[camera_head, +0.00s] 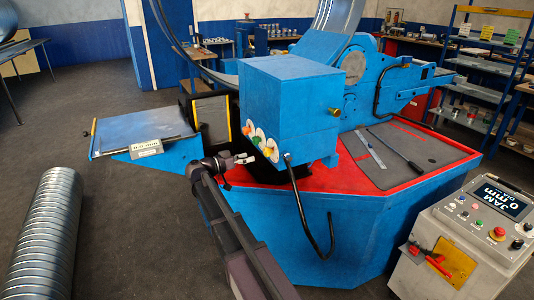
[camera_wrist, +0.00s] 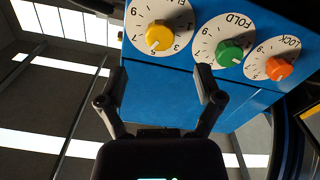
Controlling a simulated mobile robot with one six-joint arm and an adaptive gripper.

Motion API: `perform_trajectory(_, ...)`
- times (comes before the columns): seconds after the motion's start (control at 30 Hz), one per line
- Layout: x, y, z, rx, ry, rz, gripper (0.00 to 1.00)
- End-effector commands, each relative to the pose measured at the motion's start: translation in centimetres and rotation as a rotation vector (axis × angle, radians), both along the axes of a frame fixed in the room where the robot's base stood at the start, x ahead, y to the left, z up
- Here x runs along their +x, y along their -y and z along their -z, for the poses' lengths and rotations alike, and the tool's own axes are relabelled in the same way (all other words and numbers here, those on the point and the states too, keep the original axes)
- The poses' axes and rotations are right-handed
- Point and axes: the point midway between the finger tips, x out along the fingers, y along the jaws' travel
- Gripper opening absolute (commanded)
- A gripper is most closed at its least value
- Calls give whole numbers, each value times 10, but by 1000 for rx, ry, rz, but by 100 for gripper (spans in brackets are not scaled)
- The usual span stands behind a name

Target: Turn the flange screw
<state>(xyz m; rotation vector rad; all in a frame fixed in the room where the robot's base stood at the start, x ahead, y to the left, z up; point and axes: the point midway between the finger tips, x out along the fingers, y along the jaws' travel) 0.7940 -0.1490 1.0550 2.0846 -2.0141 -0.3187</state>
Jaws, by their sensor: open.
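Three dials with coloured knobs sit on the blue box's face. In the wrist view the yellow knob (camera_wrist: 159,36) is on a white dial whose label is cut off at the top edge, with only the start of a word showing. The green knob (camera_wrist: 229,53) is on the dial marked FOLD, and the orange knob (camera_wrist: 279,68) is on the one marked LOCK. The lettering appears upside down. My gripper (camera_wrist: 160,80) is open and empty, its fingers apart below the yellow knob and touching no knob that I can see. In the head view my gripper (camera_head: 252,157) is beside the dials.
The blue box (camera_head: 290,95) stands on the red-topped blue machine base (camera_head: 300,215). A black cable (camera_head: 305,215) hangs from the box. A grey control console (camera_head: 465,240) stands at right, its display reading JAM 0 mm. A ribbed metal duct (camera_head: 45,240) lies at left.

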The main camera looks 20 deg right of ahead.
Motion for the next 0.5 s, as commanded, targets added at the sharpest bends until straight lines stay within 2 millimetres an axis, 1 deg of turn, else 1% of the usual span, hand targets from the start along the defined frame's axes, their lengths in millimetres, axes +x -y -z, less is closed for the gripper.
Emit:
perform_trajectory(0.1, 0, 20, 0, 0, 0, 2, 85)
perform_trajectory(0.3, 1, 50, 0, 0, 0, 2, 85)
perform_trajectory(0.5, 2, 71, 0, 1, 0, 1, 85)
